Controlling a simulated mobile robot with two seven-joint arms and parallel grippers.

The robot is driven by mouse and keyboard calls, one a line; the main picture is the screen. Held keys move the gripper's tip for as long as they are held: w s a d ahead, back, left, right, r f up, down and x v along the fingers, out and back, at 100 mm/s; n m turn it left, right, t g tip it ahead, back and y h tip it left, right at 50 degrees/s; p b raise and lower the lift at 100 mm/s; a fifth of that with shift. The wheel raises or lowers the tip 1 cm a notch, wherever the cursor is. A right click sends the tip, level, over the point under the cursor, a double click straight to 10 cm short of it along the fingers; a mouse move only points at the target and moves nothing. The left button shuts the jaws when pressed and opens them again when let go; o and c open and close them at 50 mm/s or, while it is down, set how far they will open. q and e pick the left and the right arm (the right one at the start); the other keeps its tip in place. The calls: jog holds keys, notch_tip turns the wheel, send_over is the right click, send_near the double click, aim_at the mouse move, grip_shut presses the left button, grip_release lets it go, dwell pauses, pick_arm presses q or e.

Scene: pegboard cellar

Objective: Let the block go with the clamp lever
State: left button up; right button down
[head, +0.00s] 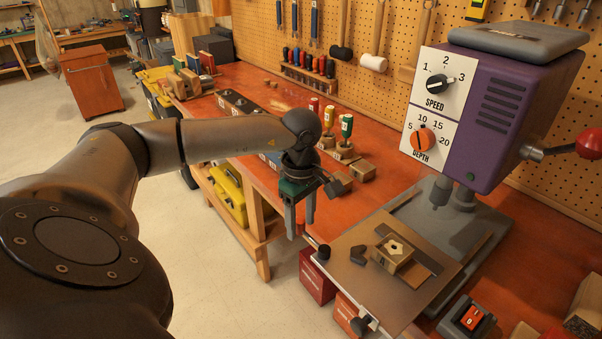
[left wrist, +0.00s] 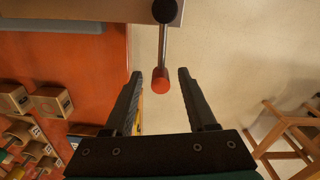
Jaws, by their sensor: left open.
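The tan block (head: 393,257) sits on the drill press's brown board (head: 348,270), with a pale star-like mark on its top. A dark clamp piece (head: 358,255) lies just left of it; I cannot tell if they touch. My left gripper (head: 301,230) is open and empty, pointing down, near the red end. Contact is not visible.
The purple drill press (head: 490,110) stands over the board at right. A red switch box (head: 467,317) is at its front. Small wooden blocks (head: 362,171) and colored-handled tools (head: 346,130) stand on the bench behind my gripper. Open floor (head: 215,270) lies left of the bench.

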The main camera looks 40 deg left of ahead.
pick_arm(q)
notch_tip(320, 180, up, 15)
jog(key=p, duration=0.1)
dwell(0.8)
